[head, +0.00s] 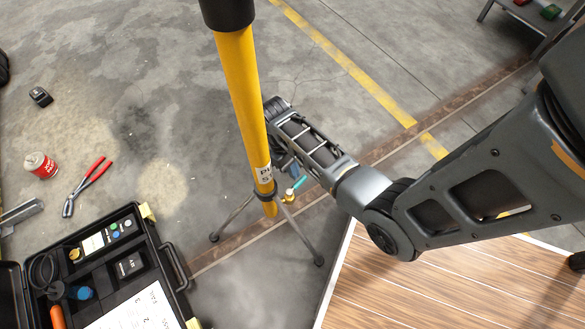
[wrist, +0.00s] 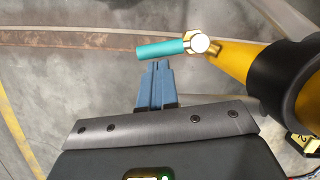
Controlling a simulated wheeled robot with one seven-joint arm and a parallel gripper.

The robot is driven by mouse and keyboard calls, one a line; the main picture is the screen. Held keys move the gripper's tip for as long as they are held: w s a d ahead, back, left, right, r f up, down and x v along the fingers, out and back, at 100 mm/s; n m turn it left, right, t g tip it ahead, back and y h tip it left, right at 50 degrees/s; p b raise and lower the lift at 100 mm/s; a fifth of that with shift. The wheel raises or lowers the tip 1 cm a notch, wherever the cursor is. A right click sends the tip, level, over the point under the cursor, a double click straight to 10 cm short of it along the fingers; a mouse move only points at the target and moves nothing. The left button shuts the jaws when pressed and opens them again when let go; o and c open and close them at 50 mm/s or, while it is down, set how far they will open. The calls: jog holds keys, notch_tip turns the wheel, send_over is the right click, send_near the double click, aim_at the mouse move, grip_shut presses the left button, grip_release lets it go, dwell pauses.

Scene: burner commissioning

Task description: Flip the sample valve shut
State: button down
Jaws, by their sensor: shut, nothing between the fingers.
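The sample valve is a small brass fitting (wrist: 200,43) with a teal lever (wrist: 160,50) in the wrist view. The lever points left from the fitting, away from the yellow pipe (wrist: 235,68), and lies nearly level in the picture. My gripper (wrist: 158,64) is shut and empty, with its blue fingertips just below the lever's middle. I cannot tell whether they touch it. In the head view the teal lever (head: 299,183) and brass fitting (head: 289,196) show beside the pipe's lower end. My gripper (head: 287,165) is there too, partly hidden behind the pipe.
The yellow upright pipe (head: 243,90) stands on a tripod (head: 232,218) close to my arm. A wooden deck (head: 430,285) is at lower right.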

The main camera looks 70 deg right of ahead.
aim_at(302, 179)
jog(key=shift+s+r+m+p, duration=0.1)
jog(key=shift+s+m+p, duration=0.4)
jog(key=shift+m+p, duration=0.65)
jog(key=shift+s+r+m+t+y+p, duration=0.15)
jog(key=shift+s+m+y+p, duration=0.1)
jog(key=shift+m+p, duration=0.25)
jog(key=shift+s+f+m+t+y+p, duration=0.15)
jog(key=shift+s+m+y+p, duration=0.1)
jog(key=shift+p, duration=0.45)
jog(key=shift+s+a+m+p, duration=0.15)
jog(key=shift+s+m+p, duration=0.35)
jog(key=shift+m+p, duration=0.55)
